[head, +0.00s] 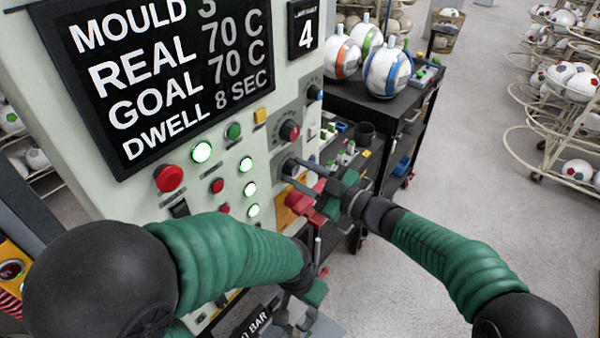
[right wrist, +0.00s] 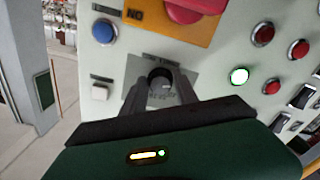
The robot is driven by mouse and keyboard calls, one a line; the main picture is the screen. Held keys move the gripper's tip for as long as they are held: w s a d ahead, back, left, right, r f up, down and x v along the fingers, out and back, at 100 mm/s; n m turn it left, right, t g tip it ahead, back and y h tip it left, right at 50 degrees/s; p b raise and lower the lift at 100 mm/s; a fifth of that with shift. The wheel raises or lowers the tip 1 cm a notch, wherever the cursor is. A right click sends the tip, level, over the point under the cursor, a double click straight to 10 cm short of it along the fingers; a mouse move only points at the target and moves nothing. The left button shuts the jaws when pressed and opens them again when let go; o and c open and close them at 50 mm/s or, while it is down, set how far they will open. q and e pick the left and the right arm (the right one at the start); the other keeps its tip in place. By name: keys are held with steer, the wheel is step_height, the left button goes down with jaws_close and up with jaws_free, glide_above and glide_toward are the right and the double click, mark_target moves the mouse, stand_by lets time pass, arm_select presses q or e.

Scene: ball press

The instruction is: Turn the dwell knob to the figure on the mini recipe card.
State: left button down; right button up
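A dark knob (head: 288,166) sits on a grey plate low on the machine panel; in the right wrist view the knob (right wrist: 160,79) is near the centre, under small lettering too blurred to read. My right gripper (head: 293,171) has its two fingers apart, one on each side of this knob; contact is not clear. The display (head: 170,70) reads DWELL 8 SEC. A small black plate (head: 304,28) shows a 4; its heading is too small to read, and I cannot tell any mini recipe card. My left gripper (head: 308,300) is low, partly hidden by its forearm.
A red-centred knob (head: 290,131) sits just above, and a smaller dark knob (head: 314,93) above that. Lit buttons (head: 201,151) and a red button (head: 169,179) are to the left. A black trolley (head: 345,97) with balls stands right of the panel.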

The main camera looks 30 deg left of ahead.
steer(key=o, duration=0.3)
steer(key=s+d+b, duration=0.1)
steer(key=d+b, duration=0.2)
steer(key=d, duration=1.3)
steer(key=shift+d, duration=0.35)
